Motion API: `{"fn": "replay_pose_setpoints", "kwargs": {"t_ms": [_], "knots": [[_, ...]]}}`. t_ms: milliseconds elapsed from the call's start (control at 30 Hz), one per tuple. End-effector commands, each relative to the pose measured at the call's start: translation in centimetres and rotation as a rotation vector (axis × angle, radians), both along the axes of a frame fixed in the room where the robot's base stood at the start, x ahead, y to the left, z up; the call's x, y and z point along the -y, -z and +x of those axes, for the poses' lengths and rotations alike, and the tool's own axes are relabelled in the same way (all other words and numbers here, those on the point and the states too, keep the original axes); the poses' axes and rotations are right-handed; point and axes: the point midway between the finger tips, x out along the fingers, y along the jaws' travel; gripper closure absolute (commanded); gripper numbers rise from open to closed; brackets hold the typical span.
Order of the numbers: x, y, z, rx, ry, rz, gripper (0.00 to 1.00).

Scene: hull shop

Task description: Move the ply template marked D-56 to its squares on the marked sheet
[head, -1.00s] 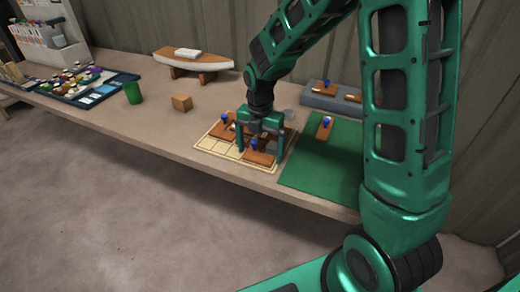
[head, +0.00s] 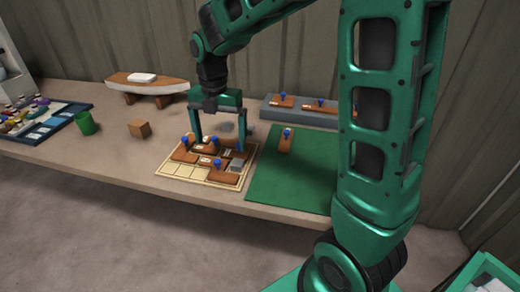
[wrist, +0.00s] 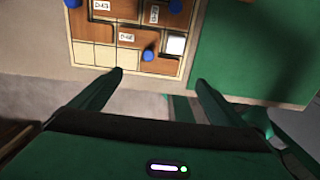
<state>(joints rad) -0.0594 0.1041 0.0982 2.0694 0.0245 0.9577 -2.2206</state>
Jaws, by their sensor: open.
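The marked sheet (head: 173,170) lies on the bench with several brown ply templates with blue knobs on it. Its pale front-left squares are bare; they also show in the wrist view (wrist: 92,54). One template (head: 222,176) lies along the front right of the sheet, and its blue knob shows in the wrist view (wrist: 149,55). White labels show there, but I cannot surely read which is D-56. My gripper (head: 221,147) is open and empty above the sheet, its fingers spread; its fingertips show in the wrist view (wrist: 159,76).
A green mat (head: 270,185) is right of the sheet, with one template (head: 285,143) on it. A grey block (head: 272,112) behind bears more templates. A wooden cube (head: 139,128), green cup (head: 85,124) and boat model (head: 150,88) stand left. Bench is clear around the cube.

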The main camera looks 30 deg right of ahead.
Motion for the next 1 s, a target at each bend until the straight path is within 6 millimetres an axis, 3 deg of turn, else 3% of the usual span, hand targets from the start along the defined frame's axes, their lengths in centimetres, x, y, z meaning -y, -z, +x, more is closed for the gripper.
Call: {"fn": "replay_pose_setpoints", "kwargs": {"t_ms": [167, 267, 700, 1000], "knots": [[0.4, -0.2, -0.3, 0.001, 0.035, -0.002, 0.05], [1.7, -0.6, -1.2, 0.005, 0.151, -0.009, 0.05], [11.1, -2.7, -10.5, 0.028, 1.183, -0.038, 0.05], [15.2, -2.8, -18.0, 0.034, 1.911, -0.032, 0.05]]}}
